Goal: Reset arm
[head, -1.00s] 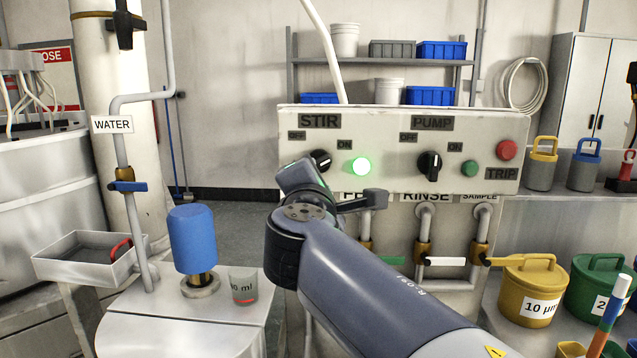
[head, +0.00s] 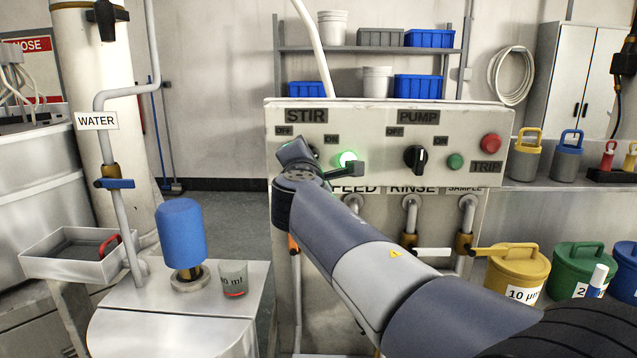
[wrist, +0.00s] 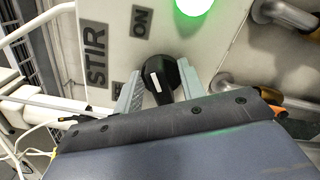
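My gripper (wrist: 160,68) is open in the wrist view, with one finger on each side of the black STIR knob (wrist: 158,80). I cannot tell whether the fingers touch it. The knob carries a white mark. In the head view, my wrist covers most of this knob, and the fingertips are not clear. The STIR light (head: 348,158) glows green beside my gripper; it also shows at the top of the wrist view (wrist: 194,4). The control panel (head: 470,125) also has a black PUMP knob (head: 416,158), a small green button (head: 455,161) and a red TRIP button (head: 491,143).
Below the panel are pipes with valves, including a white-handled one (head: 433,252). A blue-capped post (head: 180,232) and a beaker (head: 233,279) stand on the left bench. Yellow (head: 517,270) and green (head: 580,268) lidded pots stand at right.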

